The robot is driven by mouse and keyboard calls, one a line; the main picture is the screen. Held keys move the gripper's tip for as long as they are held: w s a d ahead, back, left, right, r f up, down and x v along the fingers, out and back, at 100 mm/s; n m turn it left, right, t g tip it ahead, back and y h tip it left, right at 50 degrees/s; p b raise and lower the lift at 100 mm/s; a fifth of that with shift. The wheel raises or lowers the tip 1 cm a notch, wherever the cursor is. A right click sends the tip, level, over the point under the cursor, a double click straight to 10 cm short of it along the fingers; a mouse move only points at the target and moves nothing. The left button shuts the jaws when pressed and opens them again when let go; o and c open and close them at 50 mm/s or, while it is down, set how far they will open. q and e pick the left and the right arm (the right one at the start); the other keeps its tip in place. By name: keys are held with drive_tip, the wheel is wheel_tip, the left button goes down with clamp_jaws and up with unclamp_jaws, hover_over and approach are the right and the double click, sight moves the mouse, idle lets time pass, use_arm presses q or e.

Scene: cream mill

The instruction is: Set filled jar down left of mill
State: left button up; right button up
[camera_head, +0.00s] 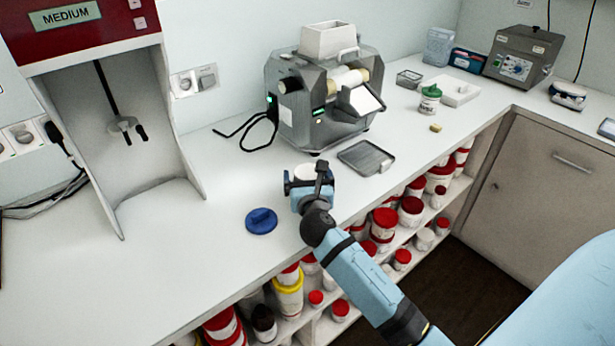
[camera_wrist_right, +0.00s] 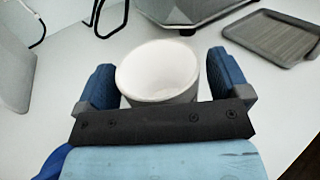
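A white open-topped jar (camera_head: 306,173) is at the counter's front part, in front of the mill. In the right wrist view the jar (camera_wrist_right: 160,72) stands between the two blue fingers of my right gripper (camera_wrist_right: 162,85), its pale inside facing the camera. The fingers lie close on both sides; whether they press on it is unclear. My right gripper (camera_head: 310,185) also shows in the head view, low over the counter. Whether the jar touches the counter is hidden. The mill (camera_head: 325,95) is a grey machine with pale rollers and a white hopper. My left gripper is not in view.
A blue lid (camera_head: 261,220) lies left of the jar. A grey tray (camera_head: 366,158) lies right of it. A black cable (camera_head: 250,130) lies left of the mill. A mixer cabinet (camera_head: 115,120) stands at the left. Bare counter (camera_head: 220,175) lies between cabinet and mill.

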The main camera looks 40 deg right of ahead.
drive_tip(key=shift+r, duration=0.2)
drive_tip(key=v, duration=1.1)
drive_tip(key=shift+s+a+f, duration=0.1)
drive_tip(key=shift+s, duration=0.1)
drive_tip(key=shift+s+a, duration=0.15)
drive_tip(key=shift+s, duration=0.1)
